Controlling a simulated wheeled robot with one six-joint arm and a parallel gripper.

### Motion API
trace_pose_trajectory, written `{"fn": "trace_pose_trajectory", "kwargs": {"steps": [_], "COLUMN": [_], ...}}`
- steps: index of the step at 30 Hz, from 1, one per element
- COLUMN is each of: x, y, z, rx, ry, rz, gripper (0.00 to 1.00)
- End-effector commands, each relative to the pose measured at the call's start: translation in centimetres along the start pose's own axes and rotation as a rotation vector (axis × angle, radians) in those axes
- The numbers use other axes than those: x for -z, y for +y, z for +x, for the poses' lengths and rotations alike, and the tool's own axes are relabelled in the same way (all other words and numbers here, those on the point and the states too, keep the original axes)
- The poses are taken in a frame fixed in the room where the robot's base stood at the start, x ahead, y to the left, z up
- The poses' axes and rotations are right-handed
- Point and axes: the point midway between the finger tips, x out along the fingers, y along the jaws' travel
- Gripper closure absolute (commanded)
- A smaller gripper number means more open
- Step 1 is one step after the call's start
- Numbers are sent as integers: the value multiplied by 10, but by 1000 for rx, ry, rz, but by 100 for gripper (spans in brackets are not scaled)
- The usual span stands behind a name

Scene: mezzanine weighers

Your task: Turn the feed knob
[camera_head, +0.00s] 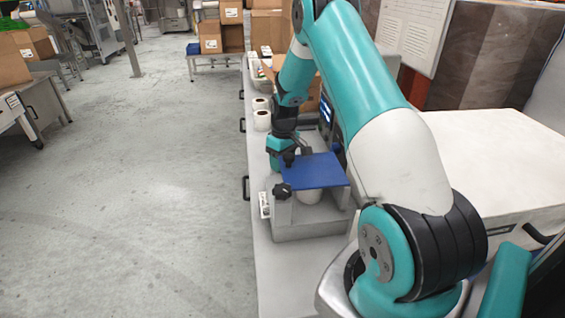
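A black knob (282,191), which looks like the feed knob, sits on the front left of a grey machine (300,231) on the long counter. The machine has a flat blue plate (316,171) on top and a pale round part (310,196) under the plate. My gripper (290,158) is at the far left corner of the blue plate, beyond the knob and apart from it in the picture. Its fingers are small and dark here. I cannot tell whether they are open or touching the plate.
White rolls (261,113) stand on the counter's left edge behind my gripper. A dark device with a lit screen (326,110) is partly hidden by my arm. Cardboard boxes (268,30) are stacked at the back. The grey floor (150,190) to the left is clear.

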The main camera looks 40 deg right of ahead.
Motion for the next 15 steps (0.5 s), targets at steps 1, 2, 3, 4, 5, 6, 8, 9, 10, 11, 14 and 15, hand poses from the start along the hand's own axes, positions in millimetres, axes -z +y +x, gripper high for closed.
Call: {"fn": "trace_pose_trajectory", "kwargs": {"steps": [1, 2, 3, 4, 5, 6, 8, 9, 10, 11, 14, 15], "x": [0, 0, 0, 0, 0, 0, 0, 0, 0, 0, 0, 0], "y": [0, 0, 0, 0, 0, 0, 0, 0, 0, 0, 0, 0], "z": [0, 0, 0, 0, 0, 0, 0, 0, 0, 0, 0, 0], "rx": [1, 1, 1, 1, 1, 1, 0, 0, 0, 0, 0, 0], "ry": [2, 3, 4, 5, 6, 7, 9, 10, 11, 11, 13, 13], "rz": [33, 52, 77, 95, 111, 132, 158, 172, 183, 192, 215, 221], "gripper": [74, 74, 74, 74, 74, 74, 74, 74, 74, 74, 74, 74]}}
